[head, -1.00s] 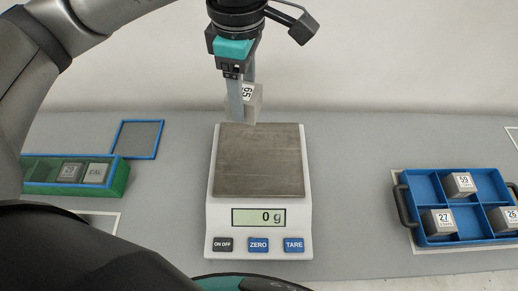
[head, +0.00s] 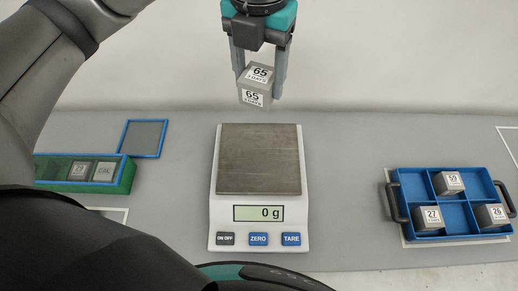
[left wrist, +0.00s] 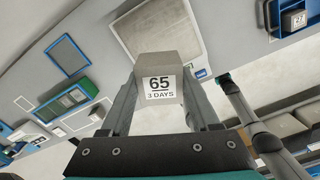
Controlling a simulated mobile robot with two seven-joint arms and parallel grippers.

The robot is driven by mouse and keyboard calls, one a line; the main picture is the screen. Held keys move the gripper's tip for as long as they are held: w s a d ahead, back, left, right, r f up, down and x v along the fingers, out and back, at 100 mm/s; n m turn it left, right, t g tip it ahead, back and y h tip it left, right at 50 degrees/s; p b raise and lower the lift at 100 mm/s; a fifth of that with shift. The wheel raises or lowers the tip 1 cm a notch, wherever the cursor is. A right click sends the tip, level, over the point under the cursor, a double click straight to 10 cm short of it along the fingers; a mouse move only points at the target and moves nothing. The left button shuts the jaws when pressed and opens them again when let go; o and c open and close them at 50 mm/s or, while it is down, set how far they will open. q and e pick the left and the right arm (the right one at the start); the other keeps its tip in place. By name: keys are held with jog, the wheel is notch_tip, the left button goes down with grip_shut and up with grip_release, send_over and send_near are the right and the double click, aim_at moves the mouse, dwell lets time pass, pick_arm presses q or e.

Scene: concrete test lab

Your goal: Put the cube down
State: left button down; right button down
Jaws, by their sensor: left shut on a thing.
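The cube (head: 256,85) is grey, with white labels reading 65 and 3 DAYS. My left gripper (head: 258,80) is shut on it, a finger on each side, and holds it in the air above the far side of the scale. The cube is slightly tilted in the head view. In the left wrist view the cube (left wrist: 158,78) sits between the fingers, label facing the camera. The scale (head: 258,205) has a bare steel plate (head: 258,160) and its display (head: 258,213) reads 0 g. My right gripper is not in view.
A blue divided tray (head: 462,215) with cubes 59, 27 and 26 stands on the right; some compartments are empty. A green box (head: 125,178) with two cubes and a blue-framed grey panel (head: 143,138) are on the left. The table beside the scale is clear.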

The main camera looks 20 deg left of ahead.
pick_arm(q)
notch_tip(320, 180, down, 20)
jog(key=shift+r+b, duration=0.1)
jog(key=shift+b, duration=0.9)
jog(key=shift+c, duration=0.6)
grip_release()
